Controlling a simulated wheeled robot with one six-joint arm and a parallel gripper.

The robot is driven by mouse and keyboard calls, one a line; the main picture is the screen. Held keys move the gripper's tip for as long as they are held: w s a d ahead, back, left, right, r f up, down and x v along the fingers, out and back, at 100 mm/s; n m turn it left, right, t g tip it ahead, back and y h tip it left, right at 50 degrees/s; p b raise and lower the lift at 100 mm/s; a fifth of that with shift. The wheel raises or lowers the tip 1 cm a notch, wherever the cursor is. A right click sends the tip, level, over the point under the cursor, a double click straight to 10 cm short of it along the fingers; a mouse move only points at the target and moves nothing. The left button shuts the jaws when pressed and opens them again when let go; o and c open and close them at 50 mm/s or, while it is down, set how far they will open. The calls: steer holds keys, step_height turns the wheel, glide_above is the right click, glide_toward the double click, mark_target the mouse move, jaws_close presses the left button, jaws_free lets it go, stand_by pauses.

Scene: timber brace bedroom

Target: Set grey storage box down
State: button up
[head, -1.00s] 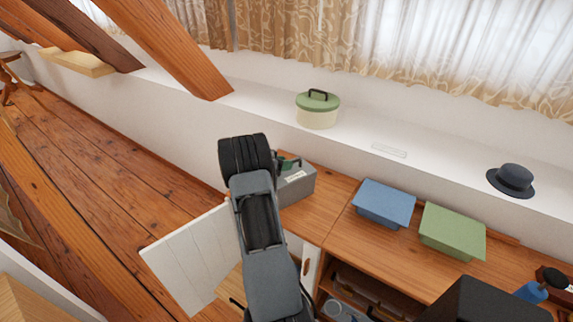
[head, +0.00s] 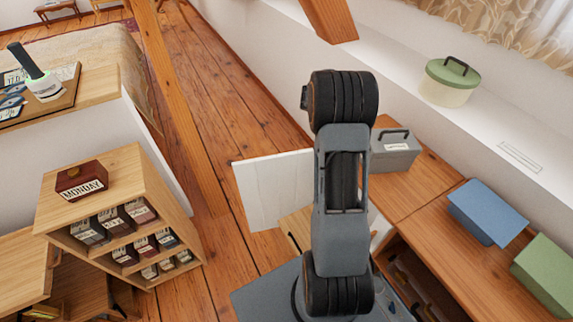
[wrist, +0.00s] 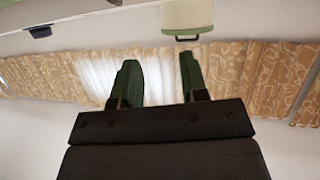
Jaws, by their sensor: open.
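The grey storage box (head: 397,151) stands on the wooden cabinet top (head: 425,183), at its far end beside the white wall ledge. It has a dark handle on its lid and a pale label on its front. My arm covers a little of its left side in the head view. My gripper (wrist: 160,75) shows in the wrist view with its two green fingers apart and nothing between them. The grey box does not show in the wrist view. In the head view my gripper is hidden behind my arm.
A green-lidded cream pot (head: 450,84) stands on the ledge; it also shows in the wrist view (wrist: 187,16). A blue box (head: 486,212) and a green box (head: 547,275) sit on the cabinet. A white door panel (head: 275,190) stands open. A small shelf (head: 130,170) with labelled boxes stands left.

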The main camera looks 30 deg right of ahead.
steer(key=w+a+r+n+t, duration=0.5)
steer(key=w+a+r+t, duration=0.3)
steer(key=a+t, duration=0.15)
steer(key=w+a+r+n+t+y, duration=0.1)
steer(key=a+r+n+t+y, duration=0.2)
steer(key=a, duration=0.4)
steer(key=a+r+n+t+y, duration=0.1)
steer(key=a+n+t+y, duration=0.25)
steer(key=a+y, duration=0.35)
steer(key=s+a+f+n+g+y, duration=0.1)
steer(key=s+a+n+g+y, duration=0.1)
steer(key=s+a+n, duration=0.3)
steer(key=s+a+f+g+y, duration=0.1)
steer(key=s+a+y, duration=0.15)
steer(key=a, duration=0.45)
steer(key=s+a+f+n+g, duration=0.1)
steer(key=s+f+g, duration=0.2)
steer(key=s, duration=0.5)
steer(key=s+a+f+n+g+h, duration=0.1)
steer(key=s+a+f+n+g, duration=0.1)
steer(key=s, duration=0.6)
steer(key=shift+s+f+g, duration=0.4)
steer(key=shift+g, duration=0.3)
